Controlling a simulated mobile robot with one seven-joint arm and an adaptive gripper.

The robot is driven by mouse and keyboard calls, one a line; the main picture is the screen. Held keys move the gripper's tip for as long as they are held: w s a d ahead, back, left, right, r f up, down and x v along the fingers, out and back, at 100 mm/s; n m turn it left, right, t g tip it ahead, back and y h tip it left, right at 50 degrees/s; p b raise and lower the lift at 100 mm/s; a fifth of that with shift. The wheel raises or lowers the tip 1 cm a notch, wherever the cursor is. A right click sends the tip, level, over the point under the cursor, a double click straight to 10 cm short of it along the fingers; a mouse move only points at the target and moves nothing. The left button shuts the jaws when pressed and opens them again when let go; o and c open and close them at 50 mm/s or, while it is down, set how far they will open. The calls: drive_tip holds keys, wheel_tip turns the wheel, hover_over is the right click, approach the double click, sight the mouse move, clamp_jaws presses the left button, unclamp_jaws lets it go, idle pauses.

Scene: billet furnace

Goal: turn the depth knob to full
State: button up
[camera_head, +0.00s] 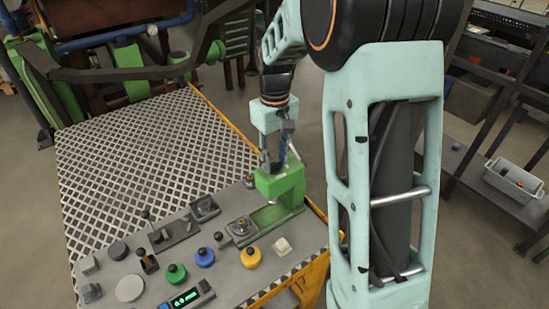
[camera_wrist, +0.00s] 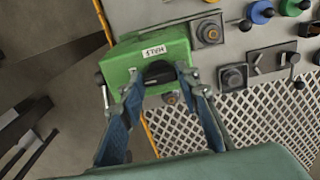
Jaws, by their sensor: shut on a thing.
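A green bench device (camera_head: 284,185) with a small white label stands at the right part of the control bench. It also shows in the wrist view (camera_wrist: 128,55), with the label's text too small to read surely. My gripper (camera_head: 276,166) points down at its top. In the wrist view my gripper (camera_wrist: 158,74) has its two blue fingers on either side of a dark rounded knob (camera_wrist: 158,70) at the device's edge, shut on it. The finger contact is partly hidden. No mark naming the depth knob or showing its setting is readable.
The bench front holds blue (camera_head: 204,257), green (camera_head: 175,274) and yellow (camera_head: 250,257) buttons, a lit green display (camera_head: 186,298) and small levers. A dial on a square plate (camera_head: 241,228) sits left of the green device. A perforated metal plate (camera_head: 150,150) covers the bench behind.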

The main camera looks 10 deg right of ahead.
sight(274, 163)
drive_tip(key=shift+w, duration=0.1)
idle(0.3)
drive_tip(key=o, duration=1.2)
drive_tip(key=shift+c, duration=0.2)
wheel_tip(274, 163, up, 12)
